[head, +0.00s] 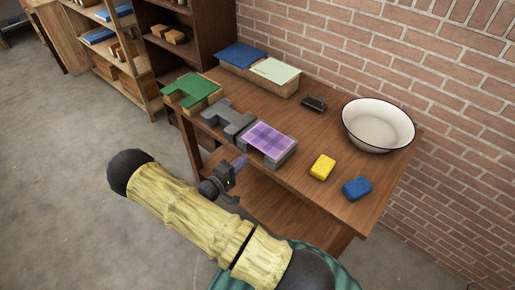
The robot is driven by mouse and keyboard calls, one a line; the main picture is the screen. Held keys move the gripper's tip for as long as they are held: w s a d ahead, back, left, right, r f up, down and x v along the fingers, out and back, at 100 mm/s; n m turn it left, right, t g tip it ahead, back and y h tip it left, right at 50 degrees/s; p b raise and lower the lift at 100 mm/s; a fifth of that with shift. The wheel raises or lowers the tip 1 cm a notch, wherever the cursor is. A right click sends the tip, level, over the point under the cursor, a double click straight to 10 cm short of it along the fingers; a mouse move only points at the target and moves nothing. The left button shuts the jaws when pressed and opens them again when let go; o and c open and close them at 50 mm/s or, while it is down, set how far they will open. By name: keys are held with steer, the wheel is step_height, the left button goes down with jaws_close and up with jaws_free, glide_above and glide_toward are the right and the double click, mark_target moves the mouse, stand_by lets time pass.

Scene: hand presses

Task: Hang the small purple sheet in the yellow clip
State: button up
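A purple sheet (268,138) with a checked pattern lies flat on a grey block near the table's front edge. My gripper (231,173) is dark and sits just in front of the table edge, below and left of that sheet. A small pale purple piece (240,161) shows at the gripper's tip; I cannot tell whether it is held or what it is. The fingers are too small and dark to tell open from shut. I cannot make out a yellow clip.
On the wooden table (310,190) are a yellow block (322,166), a blue block (357,188), a white basin (378,125), a small black object (314,103), a grey form (228,119), a green-topped block (192,90), and blue (242,55) and pale green (275,71) sheets. A brick wall stands behind.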

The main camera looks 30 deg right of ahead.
glide_toward(268, 139)
steer(key=x, duration=0.3)
steer(key=shift+w+d, duration=0.15)
steer(key=shift+d, duration=0.1)
steer(key=shift+c, duration=0.4)
jaws_close()
steer(key=shift+r+p, duration=0.85)
steer(key=shift+r, duration=0.7)
steer(key=shift+f, duration=0.1)
